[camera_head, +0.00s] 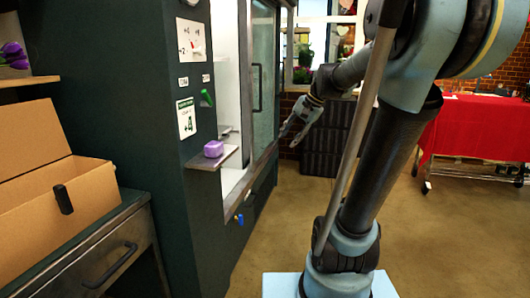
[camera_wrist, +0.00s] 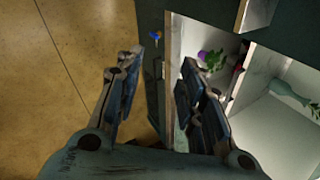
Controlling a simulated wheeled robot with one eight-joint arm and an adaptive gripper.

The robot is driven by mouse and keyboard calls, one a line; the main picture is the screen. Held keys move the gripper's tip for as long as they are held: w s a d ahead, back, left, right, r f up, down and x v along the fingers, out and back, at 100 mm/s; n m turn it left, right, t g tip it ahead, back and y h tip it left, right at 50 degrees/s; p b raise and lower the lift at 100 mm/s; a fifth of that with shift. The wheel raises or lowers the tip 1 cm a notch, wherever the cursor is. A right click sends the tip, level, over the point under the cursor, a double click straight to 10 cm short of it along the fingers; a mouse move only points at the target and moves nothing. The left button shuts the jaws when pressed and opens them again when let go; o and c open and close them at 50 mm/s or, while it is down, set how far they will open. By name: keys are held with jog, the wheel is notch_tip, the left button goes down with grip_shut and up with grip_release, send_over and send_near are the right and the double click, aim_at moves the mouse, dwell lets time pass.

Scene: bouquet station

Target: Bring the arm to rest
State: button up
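My gripper (camera_head: 300,121) shows in the head view at the far end of my raised arm, near the open edge of the dark green cabinet (camera_head: 180,200). In the wrist view my gripper (camera_wrist: 158,95) has its two fingers spread wide apart, with nothing between them. Floor and the cabinet's dark edge lie beneath the fingers. The right finger is in front of the cabinet's white interior (camera_wrist: 275,135).
A purple block (camera_head: 214,149) sits on a small shelf (camera_head: 227,158) on the cabinet. A glass door (camera_head: 262,75) stands beside the opening. A cardboard box (camera_head: 90,200) is on the left counter. A red-covered table (camera_head: 475,128) stands right. Floor between is clear.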

jog(key=s+d+f+n+h, duration=0.2)
jog(key=s+d+f+n, duration=0.1)
jog(key=s+f, duration=0.7)
jog(key=s+d+f+n+g+h, duration=0.1)
jog(key=s+d+f+n+h, duration=0.2)
jog(key=s+d+f, duration=0.3)
jog(key=s+f, duration=0.4)
jog(key=s, duration=0.2)
jog(key=shift+s+d+n, duration=0.2)
jog(key=shift+n, duration=0.1)
jog(key=shift+f, duration=0.15)
jog(key=shift+w+f, duration=0.15)
jog(key=shift+w, duration=0.25)
